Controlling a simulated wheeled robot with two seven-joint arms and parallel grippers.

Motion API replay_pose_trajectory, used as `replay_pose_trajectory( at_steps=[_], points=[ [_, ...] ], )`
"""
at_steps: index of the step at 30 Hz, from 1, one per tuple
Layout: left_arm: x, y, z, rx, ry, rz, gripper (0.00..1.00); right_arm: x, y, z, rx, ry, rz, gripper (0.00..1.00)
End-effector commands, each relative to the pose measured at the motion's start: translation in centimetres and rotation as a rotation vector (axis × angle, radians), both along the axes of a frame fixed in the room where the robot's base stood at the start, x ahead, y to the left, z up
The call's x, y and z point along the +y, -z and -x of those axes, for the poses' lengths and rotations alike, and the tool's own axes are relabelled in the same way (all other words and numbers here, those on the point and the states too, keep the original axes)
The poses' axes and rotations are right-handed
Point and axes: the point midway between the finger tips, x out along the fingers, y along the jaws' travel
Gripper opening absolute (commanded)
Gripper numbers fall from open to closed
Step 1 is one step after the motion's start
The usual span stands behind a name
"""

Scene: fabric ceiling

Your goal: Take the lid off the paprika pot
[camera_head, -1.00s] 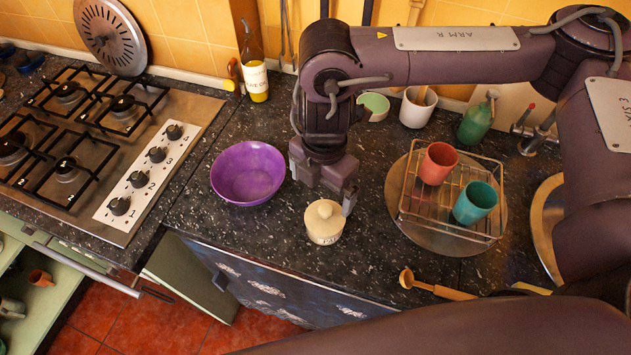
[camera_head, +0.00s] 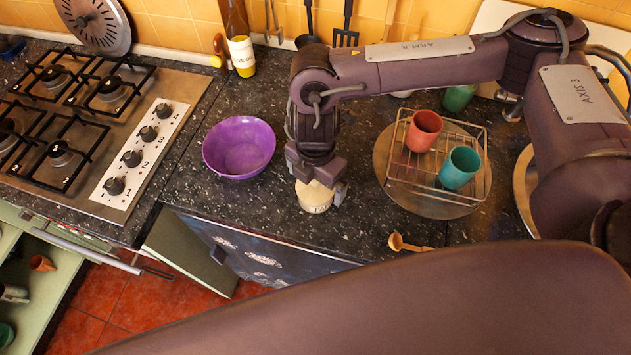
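The small cream paprika pot (camera_head: 315,200) stands upright near the front edge of the dark speckled counter. Part of its dark lettering shows on the front. My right gripper (camera_head: 321,184) points down directly over the top of the pot and hides the lid. One finger shows at the pot's right side. The other is not clearly visible, so I cannot tell whether the fingers are shut on the lid. My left gripper is out of view.
A purple bowl (camera_head: 238,147) sits left of the pot. A wire rack (camera_head: 437,190) on a round tray holds a red cup (camera_head: 423,131) and a teal cup (camera_head: 460,168) to the right. A wooden spoon (camera_head: 398,241) lies at the front. The hob (camera_head: 110,195) is far left.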

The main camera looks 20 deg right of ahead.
Motion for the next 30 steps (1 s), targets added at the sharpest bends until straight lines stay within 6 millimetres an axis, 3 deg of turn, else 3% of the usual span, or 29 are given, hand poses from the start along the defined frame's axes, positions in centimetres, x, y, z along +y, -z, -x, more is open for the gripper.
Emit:
replay_pose_trajectory(
  at_steps=[1, 10, 23, 26, 30],
  points=[
    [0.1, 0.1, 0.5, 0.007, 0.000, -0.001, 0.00, 0.0, 0.0, 0.0, 0.000, 0.000, 0.000, 0.93],
    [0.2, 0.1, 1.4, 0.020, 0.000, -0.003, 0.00, 0.0, 0.0, 0.0, 0.001, 0.000, -0.001, 0.55],
    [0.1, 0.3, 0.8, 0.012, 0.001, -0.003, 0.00, 0.1, -0.7, 0.0, 0.000, 0.000, -0.002, 0.55],
    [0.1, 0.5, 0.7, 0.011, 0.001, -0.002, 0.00, 0.1, -1.6, -0.1, -0.001, 0.000, -0.003, 0.55],
    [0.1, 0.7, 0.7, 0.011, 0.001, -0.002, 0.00, 0.0, -4.6, -0.2, -0.007, -0.002, -0.001, 0.55]
  ],
)
